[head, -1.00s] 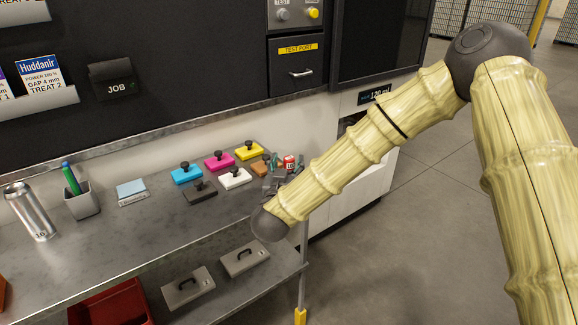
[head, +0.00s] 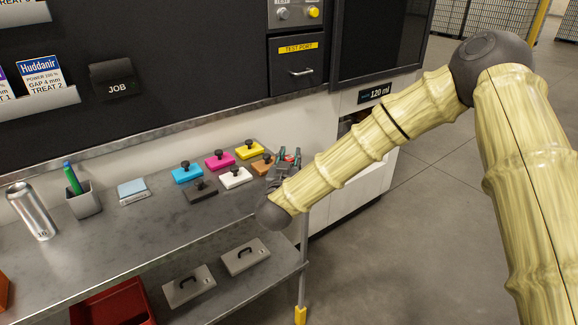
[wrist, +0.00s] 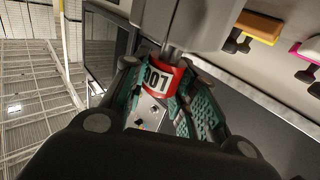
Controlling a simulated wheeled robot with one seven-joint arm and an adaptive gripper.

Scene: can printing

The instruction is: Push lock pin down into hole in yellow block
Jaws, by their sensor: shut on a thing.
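The yellow block (head: 249,150) lies at the back of the metal bench in the head view, with a black knob on top. No hole shows in it. My gripper (wrist: 165,92) has teal-padded fingers closed around a red-banded piece (wrist: 163,78) with dark characters on a white label. A metal rod (wrist: 172,50) rises from this piece to a grey body. I cannot tell for sure whether this is the lock pin. In the head view my gripper (head: 287,160) is at the bench's right end, right of the yellow block and apart from it.
Blue (head: 187,175), pink (head: 219,161), dark (head: 200,190), white (head: 235,178) and orange-brown (head: 263,163) knobbed blocks stand close by. A can (head: 33,212) and green-pen cup (head: 84,203) are far left. The front of the bench is clear.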

